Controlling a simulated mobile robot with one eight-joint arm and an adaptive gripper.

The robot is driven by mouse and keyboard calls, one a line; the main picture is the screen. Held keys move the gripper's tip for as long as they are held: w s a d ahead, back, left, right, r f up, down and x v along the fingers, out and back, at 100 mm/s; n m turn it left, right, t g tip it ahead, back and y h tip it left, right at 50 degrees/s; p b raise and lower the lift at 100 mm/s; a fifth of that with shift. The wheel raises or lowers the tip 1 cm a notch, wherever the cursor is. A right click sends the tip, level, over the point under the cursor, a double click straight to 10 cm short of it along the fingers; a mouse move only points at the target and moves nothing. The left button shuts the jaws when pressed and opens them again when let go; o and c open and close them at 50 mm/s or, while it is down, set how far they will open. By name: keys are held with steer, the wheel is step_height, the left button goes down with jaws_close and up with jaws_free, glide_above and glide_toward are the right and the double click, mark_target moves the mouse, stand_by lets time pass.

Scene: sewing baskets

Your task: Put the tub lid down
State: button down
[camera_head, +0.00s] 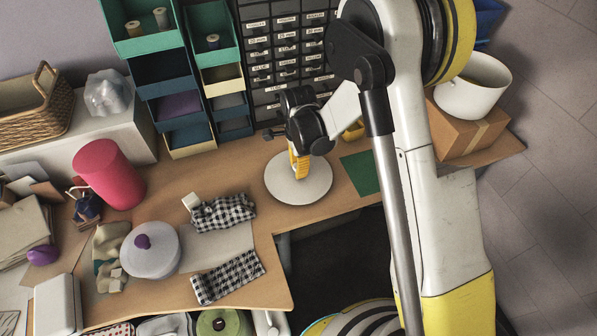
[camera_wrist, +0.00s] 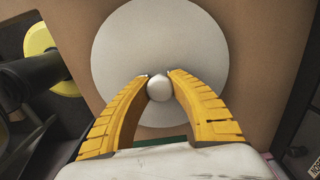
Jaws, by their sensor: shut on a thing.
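The tub lid (camera_head: 285,185) is a round white disc with a small pale knob at its centre. In the head view it is at the back right of the wooden table, below the drawer cabinet. In the wrist view the lid (camera_wrist: 160,30) fills the upper middle. My gripper (camera_head: 301,172) has yellow fingers and is shut on the lid's knob, as the wrist view of my gripper (camera_wrist: 159,80) shows. The lid looks level and very close to the tabletop; I cannot tell whether it touches. The lid's underside is hidden.
A green mat (camera_head: 361,173) lies right of the lid. The small-drawer cabinet (camera_head: 286,45) stands behind it. A pale tub with a purple-knobbed lid (camera_head: 151,257) and checked cloths (camera_head: 228,277) are at front left. A cardboard box (camera_head: 468,125) carries a white pot (camera_head: 473,88) at right.

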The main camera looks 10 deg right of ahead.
steer(key=shift+f, duration=0.1)
steer(key=shift+f, duration=0.15)
steer(key=c, duration=1.3)
jaws_free()
step_height(320, 180, up, 13)
steer(key=p, duration=0.5)
steer(key=shift+f, duration=0.2)
